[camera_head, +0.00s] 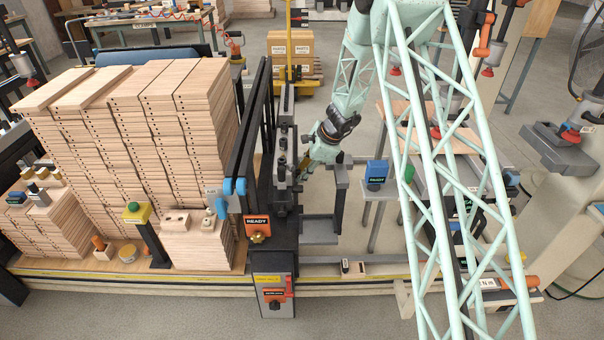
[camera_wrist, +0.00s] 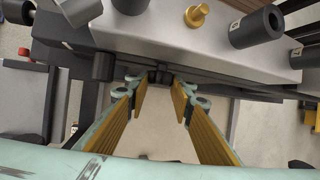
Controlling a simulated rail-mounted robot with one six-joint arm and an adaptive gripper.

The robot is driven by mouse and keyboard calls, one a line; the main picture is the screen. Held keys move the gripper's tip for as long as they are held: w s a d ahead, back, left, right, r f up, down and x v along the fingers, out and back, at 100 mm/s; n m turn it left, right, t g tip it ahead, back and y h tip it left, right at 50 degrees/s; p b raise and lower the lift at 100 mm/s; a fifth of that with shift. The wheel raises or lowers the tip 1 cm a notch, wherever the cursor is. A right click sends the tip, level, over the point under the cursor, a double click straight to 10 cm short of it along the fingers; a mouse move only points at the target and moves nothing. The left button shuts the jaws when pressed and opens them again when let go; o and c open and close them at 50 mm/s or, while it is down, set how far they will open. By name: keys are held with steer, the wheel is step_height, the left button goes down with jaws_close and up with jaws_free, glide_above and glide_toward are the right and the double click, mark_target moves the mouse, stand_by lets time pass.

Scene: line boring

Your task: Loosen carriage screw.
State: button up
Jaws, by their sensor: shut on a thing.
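The boring machine's dark carriage (camera_head: 284,165) stands upright at the middle of the head view. My gripper (camera_head: 303,172) reaches its right side there, and the contact is too small to make out. In the wrist view my gripper (camera_wrist: 160,86) has its two yellow-padded fingers converging on a small dark screw head (camera_wrist: 160,76) under the edge of a grey block (camera_wrist: 190,45). The fingertips are shut on this dark piece, which looks like the carriage screw. Its shaft is hidden behind the block's edge.
Tall stacks of drilled boards (camera_head: 150,120) fill the left side. A READY sign (camera_head: 257,222) hangs on the machine's front. In the wrist view, a brass knob (camera_wrist: 197,15) and a dark cylinder (camera_wrist: 257,26) project from the block near my fingers. A blue box (camera_head: 376,171) stands to the right.

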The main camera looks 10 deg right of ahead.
steer(key=o, duration=0.9)
steer(key=shift+r, duration=0.1)
steer(key=shift+v, duration=5.9)
